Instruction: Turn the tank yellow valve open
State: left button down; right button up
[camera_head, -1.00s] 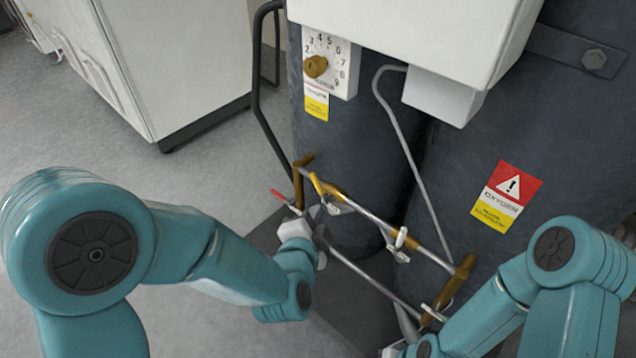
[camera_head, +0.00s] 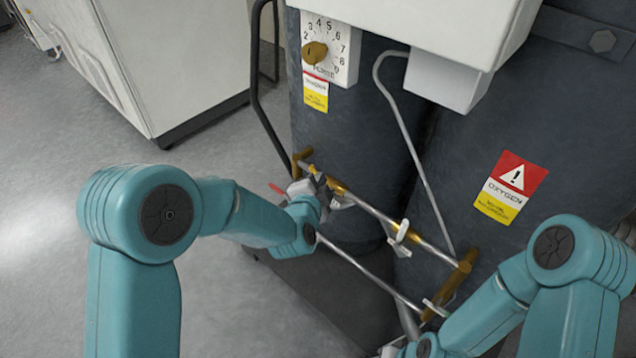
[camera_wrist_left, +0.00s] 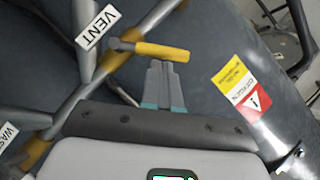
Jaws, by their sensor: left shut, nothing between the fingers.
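The yellow valve handle (camera_wrist_left: 160,51) shows in the left wrist view, lying crosswise on a pipe fitting beside a "VENT" tag (camera_wrist_left: 97,27). My left gripper (camera_wrist_left: 160,66) is shut and empty, its fingertips close below the handle; I cannot tell whether they touch it. In the head view my left gripper (camera_head: 319,182) is at the left end of the pipe frame and covers the yellow handle. The dark tank (camera_head: 350,130) stands behind it. My right arm reaches down at the lower right, with its fingers out of frame.
A red lever (camera_head: 277,189) sticks out left of the pipes.

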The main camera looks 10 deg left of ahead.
pick_arm(q)
jog(key=shift+a, duration=0.1)
dwell(0.3)
jog(key=shift+w+a+n, duration=0.1)
jog(key=shift+n, duration=0.2)
